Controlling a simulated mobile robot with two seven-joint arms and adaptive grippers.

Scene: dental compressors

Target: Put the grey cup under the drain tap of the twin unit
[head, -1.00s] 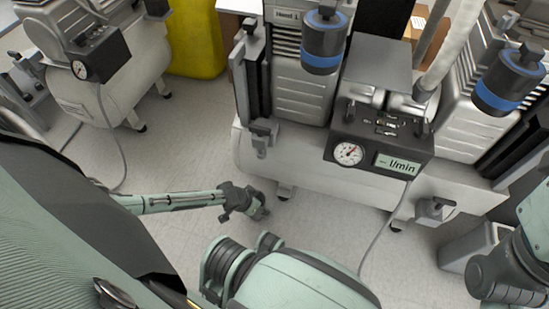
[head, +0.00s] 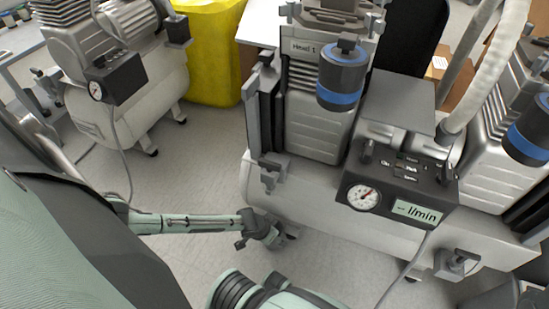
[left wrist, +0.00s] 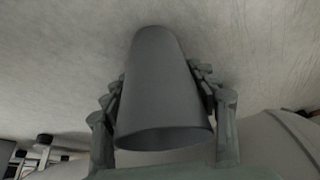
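The twin unit (head: 300,195) stands on the floor, a pale tank with two ribbed compressor heads, a gauge and an l/min display. A small grey fitting (head: 456,264) sits low on its front right and another (head: 271,174) at its front left; I cannot tell which is the drain tap. My left gripper (head: 264,232) is low beside the tank's left end. In the left wrist view the grey cup (left wrist: 162,90) is between the fingers of my left gripper (left wrist: 160,95), which touch both its sides. The cup cannot be made out in the head view. My right gripper is not in view.
Another compressor (head: 140,100) with a gauge box stands at the left. A yellow bin (head: 214,60) is behind. A cable (head: 405,270) hangs from the twin unit's front to the floor. Open floor (head: 200,150) lies between the two compressors.

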